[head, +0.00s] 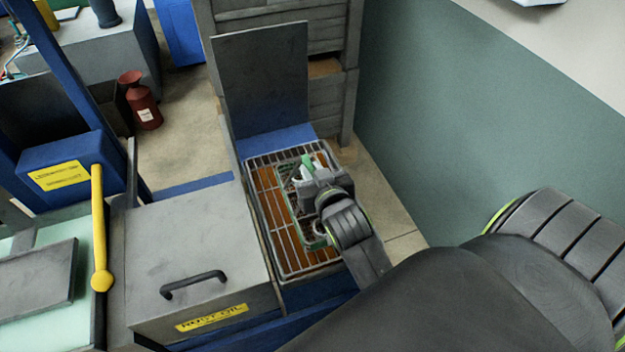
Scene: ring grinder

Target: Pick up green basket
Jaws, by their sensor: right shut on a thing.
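The green basket (286,172) sits on a wire rack (262,203) over a brown surface, in the middle of the head view. Only its left edge and parts of its rim show; my right gripper and wrist hide much of it. My right gripper (306,183) comes in from the lower right and is shut on the green basket at its near right side. The fingertips are small and partly hidden. I cannot tell whether the basket is clear of the rack. My left gripper is not in view.
A grey lidded box (195,250) with a black handle (193,284) stands left of the rack. A dark upright panel (262,75) rises behind it. A yellow lever (98,225) is at the left. A green wall (470,130) bounds the right.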

